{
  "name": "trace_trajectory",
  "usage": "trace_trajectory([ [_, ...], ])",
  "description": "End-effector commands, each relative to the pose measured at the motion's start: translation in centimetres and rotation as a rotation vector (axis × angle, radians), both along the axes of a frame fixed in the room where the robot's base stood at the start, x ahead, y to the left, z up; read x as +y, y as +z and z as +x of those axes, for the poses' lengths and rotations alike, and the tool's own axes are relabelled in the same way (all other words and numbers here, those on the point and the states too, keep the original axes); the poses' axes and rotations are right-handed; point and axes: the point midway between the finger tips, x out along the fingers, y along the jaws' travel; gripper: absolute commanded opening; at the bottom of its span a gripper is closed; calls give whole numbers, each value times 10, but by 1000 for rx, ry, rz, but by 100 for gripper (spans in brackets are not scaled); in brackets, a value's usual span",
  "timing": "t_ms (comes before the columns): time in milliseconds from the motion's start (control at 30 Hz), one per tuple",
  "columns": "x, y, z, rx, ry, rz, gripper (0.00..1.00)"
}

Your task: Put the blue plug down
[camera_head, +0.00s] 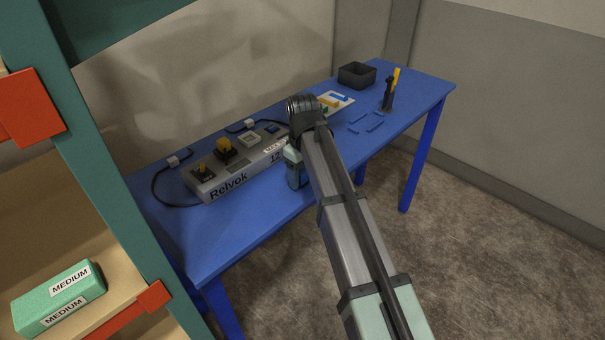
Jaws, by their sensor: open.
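My gripper (295,179) hangs at the front edge of the blue table, right of the console. My arm covers much of it, so the fingertips are hard to make out; its jaws are open. A dark blue patch shows at its lower end, and I cannot tell whether this is a plug or part of the gripper. A small blue piece (340,97) lies on a white card with yellow and green pieces, behind my wrist. I cannot tell whether it is the blue plug. The grey console (238,174), marked "Relvok 12", stands on the table's left half.
The blue table (232,231) has bare room in front of the console. Blue outlines (375,125) mark its right part. A black bin (356,75) and a dark holder with a yellow item (389,93) stand at the far right. A shelf with a green box (60,298) is left.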

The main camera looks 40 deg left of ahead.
Motion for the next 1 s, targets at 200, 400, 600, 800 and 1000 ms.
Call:
trace_trajectory([
  [200, 0, 1, 0, 0, 0, 0, 61],
  [400, 1, 18, 0, -1, 0, 1, 61],
  [600, 1, 54, 1, -1, 0, 2, 61],
  [800, 1, 89, 1, -1, 0, 1, 61],
  [1000, 1, 113, 0, 0, 0, 0, 61],
])
